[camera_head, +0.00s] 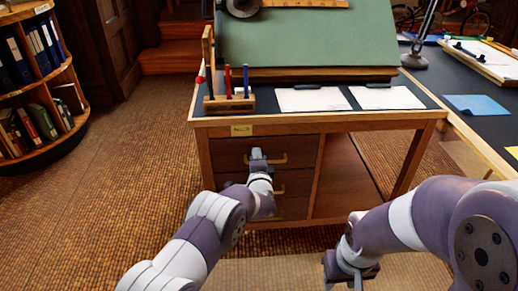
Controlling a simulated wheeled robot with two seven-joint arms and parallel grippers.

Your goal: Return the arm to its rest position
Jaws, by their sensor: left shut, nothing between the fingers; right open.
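My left arm reaches forward from the bottom left. Its gripper (257,154) is shut and empty, and shows in front of the upper drawer (232,146) of the wooden desk (362,128). It overlaps that drawer's brass handle (280,158) in the picture; I cannot tell whether they touch. The lower drawer's handle (279,190) is partly hidden by my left wrist. Both drawers look closed. My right arm comes in from the right, and its gripper (348,284) is open and empty at the bottom edge, partly cut off.
On the desk stand a wooden pen holder (230,103), two white sheets and a green drafting board (305,38). A second dark table (485,125) with a blue sheet is at the right. A curved bookshelf (40,95) stands at the left. The floor between is clear.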

